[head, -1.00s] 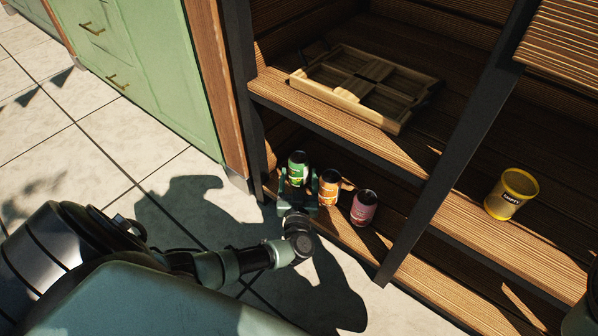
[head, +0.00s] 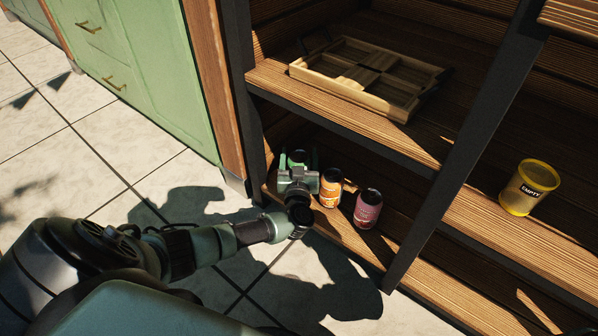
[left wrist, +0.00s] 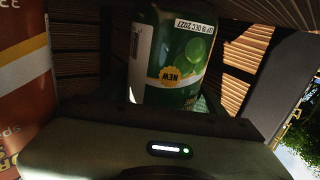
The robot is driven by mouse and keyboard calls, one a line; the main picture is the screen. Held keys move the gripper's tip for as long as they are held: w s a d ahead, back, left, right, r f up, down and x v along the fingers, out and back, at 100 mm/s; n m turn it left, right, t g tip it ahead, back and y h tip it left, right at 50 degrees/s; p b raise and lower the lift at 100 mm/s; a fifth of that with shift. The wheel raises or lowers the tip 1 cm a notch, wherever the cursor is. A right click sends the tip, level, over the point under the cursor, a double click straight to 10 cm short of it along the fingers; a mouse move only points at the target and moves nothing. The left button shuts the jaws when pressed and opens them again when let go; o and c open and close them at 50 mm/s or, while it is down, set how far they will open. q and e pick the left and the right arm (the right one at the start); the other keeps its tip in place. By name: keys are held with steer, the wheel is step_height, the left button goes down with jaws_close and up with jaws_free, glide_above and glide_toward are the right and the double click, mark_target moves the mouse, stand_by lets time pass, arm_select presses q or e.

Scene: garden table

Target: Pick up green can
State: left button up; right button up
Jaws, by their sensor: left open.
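The green can (head: 298,156) stands on the lower shelf, at the left end of a row of cans. In the head view my left gripper (head: 298,165) covers most of it, and only its dark top and a little of its side show. The gripper is open, with a finger on either side of the can. In the left wrist view the green can (left wrist: 180,60) fills the middle, close in front of the gripper palm, label facing me. Whether the fingers touch it cannot be seen. My right gripper is not in view.
An orange can (head: 331,188) stands close to the right of my left gripper, with a pink can (head: 367,208) beyond it. A wooden divided tray (head: 415,99) lies on the shelf above. A yellow container (head: 528,187) stands right of the dark post (head: 465,150).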

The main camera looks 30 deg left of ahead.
arm_select(q)
steer(key=c, duration=1.3)
jaws_close()
steer(key=shift+r, duration=0.15)
